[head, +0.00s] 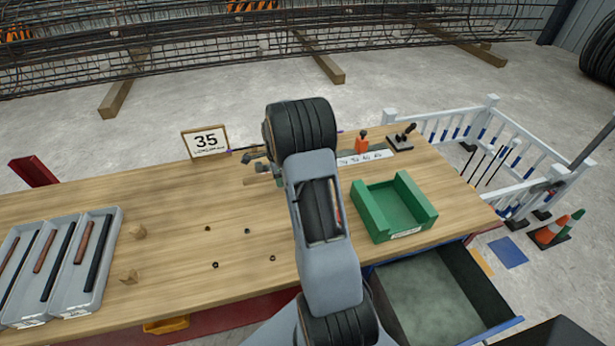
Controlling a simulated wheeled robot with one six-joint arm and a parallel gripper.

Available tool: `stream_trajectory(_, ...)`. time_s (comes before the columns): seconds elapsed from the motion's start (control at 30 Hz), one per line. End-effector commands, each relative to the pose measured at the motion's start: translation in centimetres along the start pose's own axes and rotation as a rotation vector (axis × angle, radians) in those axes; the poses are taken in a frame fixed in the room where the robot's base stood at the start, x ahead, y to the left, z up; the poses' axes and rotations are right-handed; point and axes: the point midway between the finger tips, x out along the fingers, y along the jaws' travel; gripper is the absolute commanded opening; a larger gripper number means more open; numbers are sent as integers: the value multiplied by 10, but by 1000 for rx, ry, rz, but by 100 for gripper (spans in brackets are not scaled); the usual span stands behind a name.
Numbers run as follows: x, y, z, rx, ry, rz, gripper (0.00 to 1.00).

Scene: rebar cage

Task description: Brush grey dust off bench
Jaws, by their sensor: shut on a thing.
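The wooden bench (180,215) runs across the view. My gripper (254,156) is just left of my arm's dark upper joint, over the back part of the bench. It is small in view and partly hidden by my arm. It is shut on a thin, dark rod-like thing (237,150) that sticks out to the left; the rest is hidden. A short tan wooden piece (263,167) shows just below the gripper. I cannot make out a brush head. No grey dust stands out on the bench; my arm hides part of the top.
Several small dark pieces (247,231) lie mid-bench. Grey trays (112,230) with rods and wooden blocks (128,276) are at left. A "35" sign (206,141) stands behind. A green open bin (359,204), orange object (362,142) and open drawer (505,325) are at right.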

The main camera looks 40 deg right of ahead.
Motion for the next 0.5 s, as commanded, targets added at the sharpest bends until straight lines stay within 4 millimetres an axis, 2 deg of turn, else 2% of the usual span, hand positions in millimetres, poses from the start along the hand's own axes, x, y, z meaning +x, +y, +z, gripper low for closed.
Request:
stream_trajectory(0.03, -9, 0, 0, 0, 0, -2, 8)
stream_trajectory(0.23, -26, 0, 0, 1, 0, -3, 8)
stream_trajectory(0.5, -30, 0, 0, 1, 0, -2, 8)
